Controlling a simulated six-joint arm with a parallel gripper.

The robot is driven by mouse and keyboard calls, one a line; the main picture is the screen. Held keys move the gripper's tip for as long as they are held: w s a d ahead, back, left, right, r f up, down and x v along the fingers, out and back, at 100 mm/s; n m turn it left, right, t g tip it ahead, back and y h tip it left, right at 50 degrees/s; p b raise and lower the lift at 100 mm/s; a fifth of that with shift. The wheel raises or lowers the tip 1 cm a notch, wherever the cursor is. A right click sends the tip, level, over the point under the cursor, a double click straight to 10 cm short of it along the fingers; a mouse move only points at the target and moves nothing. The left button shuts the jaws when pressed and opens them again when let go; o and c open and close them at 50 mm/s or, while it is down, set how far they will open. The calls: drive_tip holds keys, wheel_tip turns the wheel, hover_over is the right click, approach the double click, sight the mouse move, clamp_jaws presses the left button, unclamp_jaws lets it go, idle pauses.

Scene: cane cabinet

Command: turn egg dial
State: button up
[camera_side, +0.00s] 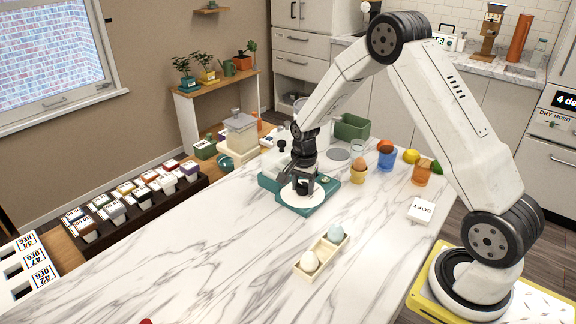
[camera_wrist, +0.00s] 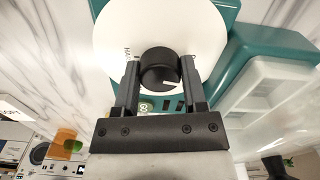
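The egg dial is a black round knob (camera_wrist: 158,68) with a white pointer line, on a white disc (camera_wrist: 118,32). Small printed marks lie on the disc around the knob. The disc sits on a teal machine (camera_side: 320,200) on the marble counter. My gripper (camera_wrist: 160,66) reaches down over the disc, one finger on each side of the knob. The fingers look shut on it, with no clear gap. In the side view, my gripper (camera_side: 301,187) hides most of the knob. The pointer slants to the right in the wrist view.
A wooden tray (camera_side: 321,257) with a white egg (camera_side: 309,261) and a pale blue egg (camera_side: 335,234) stands in front. An egg cup (camera_side: 358,176), coloured cups and a "SOFT" card (camera_side: 421,211) are to the right. The front counter is mostly clear.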

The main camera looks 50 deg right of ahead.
sight(303, 185)
clamp_jaws()
drive_tip(key=shift+n, duration=1)
drive_tip(key=o, duration=1.1)
unclamp_jaws()
drive_tip(key=shift+r, duration=0.1)
drive_tip(key=shift+r, duration=3.85)
